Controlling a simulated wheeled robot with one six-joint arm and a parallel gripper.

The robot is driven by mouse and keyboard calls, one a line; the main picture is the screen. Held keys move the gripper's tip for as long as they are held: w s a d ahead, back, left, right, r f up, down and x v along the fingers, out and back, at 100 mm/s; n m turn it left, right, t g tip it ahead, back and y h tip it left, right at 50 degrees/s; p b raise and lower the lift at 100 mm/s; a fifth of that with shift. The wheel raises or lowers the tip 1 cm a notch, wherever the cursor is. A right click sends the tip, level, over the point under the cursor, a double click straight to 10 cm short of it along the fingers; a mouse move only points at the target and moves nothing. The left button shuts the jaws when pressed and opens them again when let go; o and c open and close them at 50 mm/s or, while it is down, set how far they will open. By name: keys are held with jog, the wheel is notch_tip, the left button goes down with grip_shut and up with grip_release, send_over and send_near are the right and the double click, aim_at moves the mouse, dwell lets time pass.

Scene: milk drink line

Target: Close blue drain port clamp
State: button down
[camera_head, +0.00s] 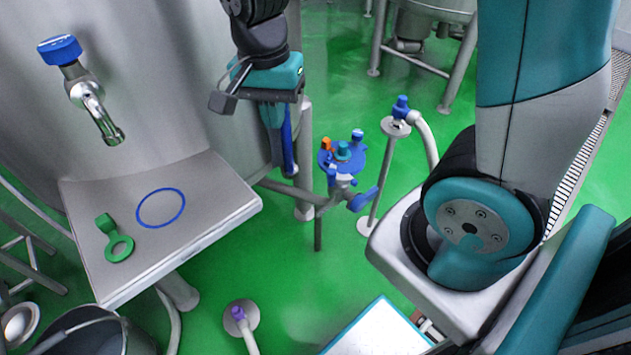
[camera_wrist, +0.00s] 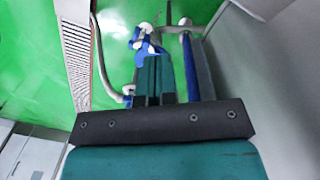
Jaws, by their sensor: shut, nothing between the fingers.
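My gripper (camera_head: 284,168) hangs pointing down beside the steel tank, and its two teal fingers (camera_wrist: 153,65) are together with nothing between them. To its right in the head view stands a valve cluster (camera_head: 342,155) with blue plates and orange, teal and blue caps. A blue lever-like part (camera_head: 362,199) sticks out at its lower right. I cannot tell which blue part is the drain port clamp, or whether it is open. In the wrist view, blue and white parts (camera_wrist: 146,43) show just beyond the fingertips, apparently of this cluster; contact cannot be judged.
A steel shelf (camera_head: 100,190) at left bears a green tag (camera_head: 118,246) and a blue ring (camera_head: 161,208). A blue-knobbed tap (camera_head: 62,50) juts above it. A blue-topped hose post (camera_head: 398,128) stands right of the cluster. Green floor (camera_head: 265,270) is open in front.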

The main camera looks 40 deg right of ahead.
jog(key=w+d+f+m+g+h+b, duration=0.1)
jog(key=d+f+m+b, duration=0.2)
jog(key=f, duration=0.9)
jog(key=w+d+f+m+h+b, duration=0.2)
jog(key=d+f+m+b, duration=0.1)
jog(key=d+f+m, duration=0.6)
notch_tip(320, 180, down, 3)
jog(key=shift+w+d+r+m+g+h+b, duration=0.1)
jog(key=shift+w+d+m+g+h+b, duration=0.1)
jog(key=shift+m+g+h+b, duration=0.3)
jog(key=shift+s, duration=0.1)
